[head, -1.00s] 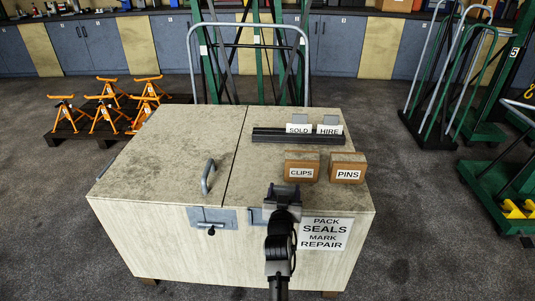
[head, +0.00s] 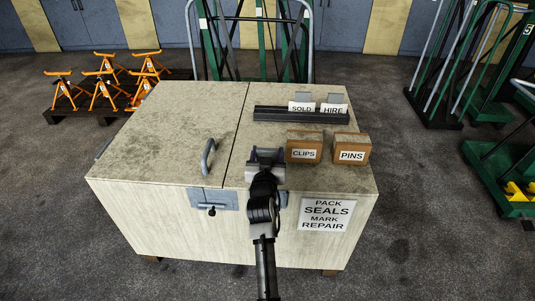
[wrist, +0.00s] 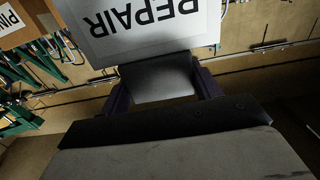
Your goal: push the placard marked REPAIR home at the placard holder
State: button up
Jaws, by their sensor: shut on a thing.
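The white placard marked REPAIR (wrist: 145,25) shows upside down at the top of the wrist view. My gripper (wrist: 163,92) is shut on its grey tab. In the head view my gripper (head: 267,158) is over the front part of the chest top, left of the CLIPS box; the placard cannot be made out there. The placard holder is a long dark slotted rail (head: 275,114) on the chest top, beyond my gripper. Placards marked SOLD (head: 301,107) and HIRE (head: 334,109) stand in it towards the right. The REPAIR placard is apart from the rail.
Boxes marked CLIPS (head: 304,148) and PINS (head: 351,149) stand right of my gripper, in front of the rail. A handle (head: 208,157) rises from the chest lid (head: 165,130) at left. The rail's left part is clear of placards.

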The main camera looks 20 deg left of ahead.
jog(key=shift+f+b, duration=1.9)
jog(key=shift+f, duration=0.65)
notch_tip(320, 180, down, 9)
jog(key=b, duration=0.8)
jog(key=shift+b, duration=0.35)
dwell(2.3)
jog(key=o, duration=1)
jog(key=shift+o, duration=0.2)
jog(key=b+v, duration=0.2)
jog(key=v, duration=1.1)
jog(key=shift+s, duration=0.35)
